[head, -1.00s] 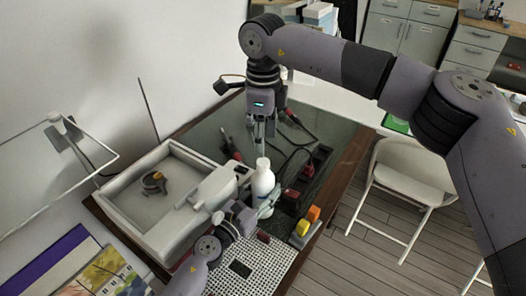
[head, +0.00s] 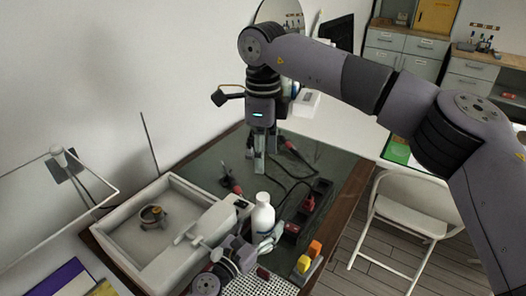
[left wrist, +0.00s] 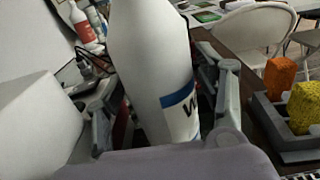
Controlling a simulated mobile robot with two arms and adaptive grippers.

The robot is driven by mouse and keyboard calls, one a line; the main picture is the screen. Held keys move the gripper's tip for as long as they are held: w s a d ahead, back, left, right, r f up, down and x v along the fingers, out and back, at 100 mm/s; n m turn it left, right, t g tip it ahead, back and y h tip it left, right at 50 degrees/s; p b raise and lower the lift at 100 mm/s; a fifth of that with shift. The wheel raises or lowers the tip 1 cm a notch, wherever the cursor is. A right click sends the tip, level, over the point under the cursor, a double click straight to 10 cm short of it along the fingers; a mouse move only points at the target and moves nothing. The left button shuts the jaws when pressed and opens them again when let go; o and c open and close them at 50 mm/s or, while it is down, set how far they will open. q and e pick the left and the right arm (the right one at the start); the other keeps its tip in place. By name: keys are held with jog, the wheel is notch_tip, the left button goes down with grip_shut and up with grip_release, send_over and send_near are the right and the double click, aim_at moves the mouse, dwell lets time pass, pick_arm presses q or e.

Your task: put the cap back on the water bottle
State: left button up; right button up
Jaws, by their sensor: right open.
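The white water bottle (head: 263,220) stands upright on the dark green work mat; its blue-banded label shows in the left wrist view (left wrist: 163,75). Its narrow top end looks white in the head view, but I cannot tell cap from bare neck; the left wrist view cuts the top off. No separate cap is clear. My left gripper (head: 260,240) is low on the bottle, one finger on each side, shut on it; its fingers also show in the left wrist view (left wrist: 165,110). My right gripper (head: 263,163) is open, pointing down behind and above the bottle, apart from it, seemingly empty.
A pale tray (head: 112,243) with a small round tool (head: 152,215) is at the left. Red-handled tools (head: 230,184) and cables lie on the mat (head: 205,173). Orange (head: 314,248) and yellow (head: 304,263) blocks stand right of the bottle. A folding chair (head: 408,205) is further right.

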pick_arm(q)
jog(key=shift+o, duration=0.2)
jog(key=v, duration=1.2)
